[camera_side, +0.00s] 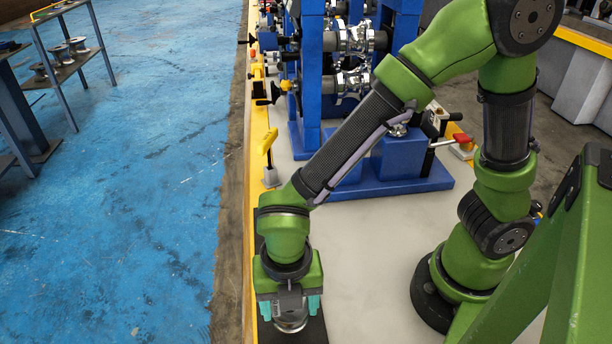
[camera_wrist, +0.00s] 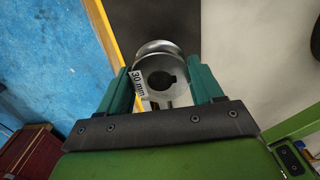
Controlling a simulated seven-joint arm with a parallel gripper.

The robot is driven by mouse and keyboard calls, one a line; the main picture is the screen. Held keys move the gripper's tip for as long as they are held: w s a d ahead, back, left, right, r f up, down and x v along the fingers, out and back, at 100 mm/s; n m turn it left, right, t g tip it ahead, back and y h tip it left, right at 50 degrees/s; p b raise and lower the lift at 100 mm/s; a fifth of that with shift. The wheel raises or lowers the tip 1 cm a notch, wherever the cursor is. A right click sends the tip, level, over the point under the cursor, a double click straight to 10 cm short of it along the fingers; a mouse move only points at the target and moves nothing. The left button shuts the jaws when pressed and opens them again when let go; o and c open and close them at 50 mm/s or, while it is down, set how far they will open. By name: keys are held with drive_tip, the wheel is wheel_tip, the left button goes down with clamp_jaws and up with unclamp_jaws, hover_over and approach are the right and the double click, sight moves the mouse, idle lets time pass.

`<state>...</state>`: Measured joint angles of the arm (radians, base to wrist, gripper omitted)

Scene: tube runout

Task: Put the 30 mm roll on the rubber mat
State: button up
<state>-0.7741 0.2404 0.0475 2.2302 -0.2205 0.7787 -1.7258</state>
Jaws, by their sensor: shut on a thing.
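The 30 mm roll (camera_wrist: 158,56) is a shiny grooved metal roll with a dark keyed bore and a white "30 mm" label. In the wrist view it sits between the two teal fingers of my gripper (camera_wrist: 164,84), which is shut on it. In the side view my gripper (camera_side: 290,306) points down with the roll (camera_side: 291,324) at its fingertips. The black rubber mat (camera_side: 314,330) lies under and around the roll; it also shows in the wrist view (camera_wrist: 170,18). I cannot tell whether the roll touches the mat.
A yellow bench edge (camera_side: 250,220) runs along the left.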

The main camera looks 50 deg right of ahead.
sight(290, 315)
drive_tip(key=shift+f, duration=1.7)
drive_tip(key=o, duration=1.1)
drive_tip(key=shift+f, duration=0.15)
